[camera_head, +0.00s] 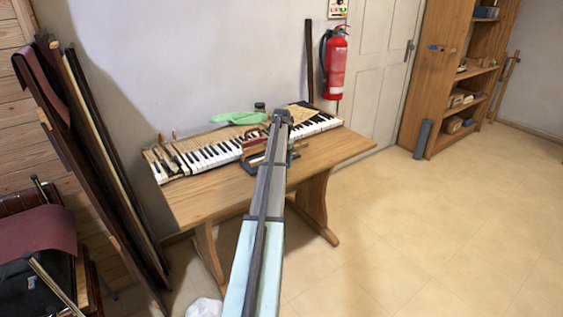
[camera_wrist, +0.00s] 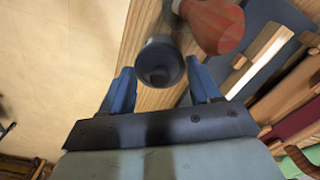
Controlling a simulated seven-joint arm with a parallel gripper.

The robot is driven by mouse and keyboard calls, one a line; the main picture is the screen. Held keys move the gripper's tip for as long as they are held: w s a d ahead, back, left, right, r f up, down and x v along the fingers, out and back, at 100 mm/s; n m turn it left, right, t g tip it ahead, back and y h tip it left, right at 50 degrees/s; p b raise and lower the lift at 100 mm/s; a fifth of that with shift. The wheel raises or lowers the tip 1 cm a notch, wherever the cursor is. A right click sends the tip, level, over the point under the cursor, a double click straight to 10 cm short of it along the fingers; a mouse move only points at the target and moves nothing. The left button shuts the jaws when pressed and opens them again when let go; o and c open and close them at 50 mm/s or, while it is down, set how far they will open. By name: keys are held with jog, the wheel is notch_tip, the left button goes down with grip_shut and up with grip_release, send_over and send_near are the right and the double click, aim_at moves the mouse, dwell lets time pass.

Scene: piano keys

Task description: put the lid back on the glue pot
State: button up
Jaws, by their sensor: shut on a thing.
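In the wrist view, a dark round piece (camera_wrist: 160,62), which looks like the lid, sits between the blue fingertips of my gripper (camera_wrist: 162,78). My gripper is shut on it, over the wooden table edge. In the head view my gripper (camera_head: 282,115) is over the keyboard, and my arm hides what is below it. A small dark jar (camera_head: 259,106), possibly the glue pot, stands behind the keys, just left of my gripper. Its top is too small to read.
The piano keys (camera_head: 215,153) lie along the wooden table (camera_head: 203,198). A green cloth (camera_head: 238,118) lies behind them. A red-brown rounded object (camera_wrist: 215,24) is close beside the held piece in the wrist view. A fire extinguisher (camera_head: 335,65) hangs behind the table.

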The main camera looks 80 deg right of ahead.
dwell(0.4)
jog(key=o, duration=1.2)
jog(key=shift+o, duration=0.2)
jog(key=shift+r, duration=0.15)
jog(key=shift+r, duration=3.35)
grip_shut()
jog(key=shift+f, duration=2.55)
